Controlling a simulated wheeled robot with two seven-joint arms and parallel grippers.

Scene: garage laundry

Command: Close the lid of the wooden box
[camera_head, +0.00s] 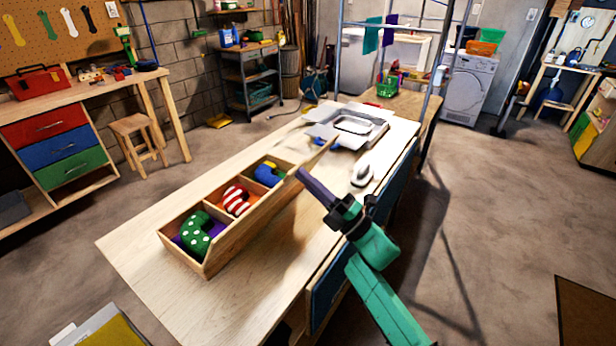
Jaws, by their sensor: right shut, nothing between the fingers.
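The wooden box (183,252) stands open on the workbench, left of my right gripper. Its compartments hold a green piece with white dots (196,236), a red-and-white striped piece (237,201) and a blue-and-yellow piece (268,174). The wooden lid (318,157) looks raised along the box's right side, seen nearly edge-on; its exact angle is hard to tell. My right gripper (302,174) is shut and empty, its purple fingertips at the lid's right side near the far end. I cannot tell whether they touch it. My left gripper is out of view.
The workbench (150,255) is bare in front and left of the box. Posts rise around the bench's far part.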

